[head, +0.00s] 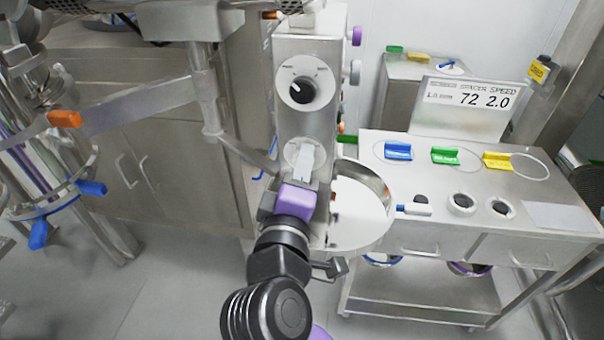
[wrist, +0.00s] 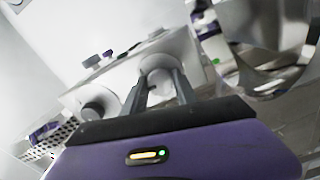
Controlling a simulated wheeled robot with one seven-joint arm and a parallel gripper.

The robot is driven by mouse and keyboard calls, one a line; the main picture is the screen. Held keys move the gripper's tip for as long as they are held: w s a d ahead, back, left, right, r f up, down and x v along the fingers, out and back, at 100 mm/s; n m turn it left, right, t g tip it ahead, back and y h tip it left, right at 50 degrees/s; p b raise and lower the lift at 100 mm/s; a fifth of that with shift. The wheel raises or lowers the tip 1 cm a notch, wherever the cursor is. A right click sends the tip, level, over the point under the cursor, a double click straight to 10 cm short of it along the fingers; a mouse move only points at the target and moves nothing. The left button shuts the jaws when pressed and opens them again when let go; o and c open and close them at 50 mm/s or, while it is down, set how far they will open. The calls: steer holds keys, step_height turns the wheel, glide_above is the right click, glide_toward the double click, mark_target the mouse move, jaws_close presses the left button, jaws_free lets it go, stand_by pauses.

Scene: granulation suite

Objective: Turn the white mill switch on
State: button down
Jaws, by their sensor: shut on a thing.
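The mill is a steel upright housing (head: 325,115) in the middle of the head view. A white round plate (head: 292,150) sits low on its face, and the white mill switch is there at my fingertips, mostly hidden by them. In the wrist view, the white switch (wrist: 158,68) shows between the finger ends. My gripper (head: 304,158), with a purple body, reaches up to this plate from below. In the wrist view, its two grey fingers (wrist: 160,84) are closed on the switch. The switch's on or off position cannot be read.
A black dial (head: 302,90) on a white disc is above the switch. A steel bowl (head: 365,205) stands close to the right of my gripper. A steel bench (head: 400,228) with coloured blocks is farther right, and cabinets (head: 160,170) are at left.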

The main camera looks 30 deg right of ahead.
steer(key=shift+f+m+b, duration=0.2)
steer(key=shift+m+b, duration=2.5)
steer(key=shift+m, duration=1.2)
steer(key=c, duration=1)
jaws_free()
steer(key=shift+r, duration=0.1)
steer(key=shift+o, duration=0.2)
steer(key=shift+s+a, duration=0.1)
steer(key=v, duration=0.7)
steer(key=shift+s+a+b, duration=0.2)
steer(key=shift+s+b, duration=0.05)
steer(key=shift+b, duration=0.15)
